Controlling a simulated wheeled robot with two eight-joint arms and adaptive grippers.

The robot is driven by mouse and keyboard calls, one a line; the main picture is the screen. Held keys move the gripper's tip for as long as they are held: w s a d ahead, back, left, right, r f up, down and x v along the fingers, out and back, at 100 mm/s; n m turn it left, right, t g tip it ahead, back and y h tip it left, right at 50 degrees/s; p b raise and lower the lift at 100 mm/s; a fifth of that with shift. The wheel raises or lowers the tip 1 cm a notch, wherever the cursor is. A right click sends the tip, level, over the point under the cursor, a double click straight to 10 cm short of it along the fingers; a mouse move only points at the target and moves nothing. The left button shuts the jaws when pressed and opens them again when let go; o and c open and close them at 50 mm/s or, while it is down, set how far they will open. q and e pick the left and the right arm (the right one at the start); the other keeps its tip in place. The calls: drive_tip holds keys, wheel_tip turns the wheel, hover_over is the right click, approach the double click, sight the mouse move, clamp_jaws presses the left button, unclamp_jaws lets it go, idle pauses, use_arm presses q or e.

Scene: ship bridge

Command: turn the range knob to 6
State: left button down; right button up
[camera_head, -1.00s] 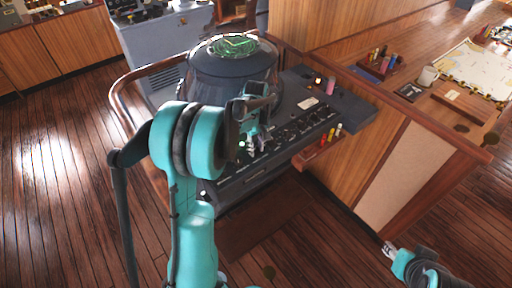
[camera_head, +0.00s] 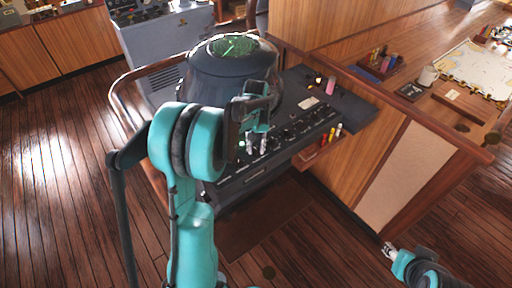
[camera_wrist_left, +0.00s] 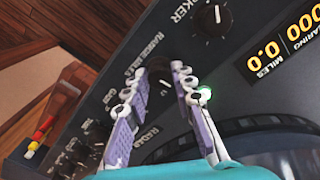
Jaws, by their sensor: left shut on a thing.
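The range knob (camera_wrist_left: 158,74) is a dark round knob on the sloping console panel, under a label that reads as range miles. My left gripper (camera_wrist_left: 157,71) has one finger on each side of it in the left wrist view and is shut on it. The fingers cover part of the scale, and I cannot read the knob's setting. In the head view my left gripper (camera_head: 257,147) is at the console's front row of knobs, and the range knob is hidden there. My right gripper (camera_head: 388,250) is low at the right, away from the console; its jaw state is unclear.
A knob (camera_wrist_left: 211,20) and an orange number display (camera_wrist_left: 285,40) lie near the range knob. Several smaller knobs (camera_wrist_left: 80,150) and a green light (camera_wrist_left: 204,93) are also close. The radar dome (camera_head: 230,65) stands behind. A small shelf with coloured markers (camera_head: 325,140) juts out at right.

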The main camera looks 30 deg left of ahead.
sight(256, 149)
use_arm(q)
drive_tip(key=shift+m, duration=0.8)
drive_tip(key=c, duration=1.3)
unclamp_jaws()
drive_tip(key=shift+o, duration=0.2)
wheel_tip(256, 149, up, 12)
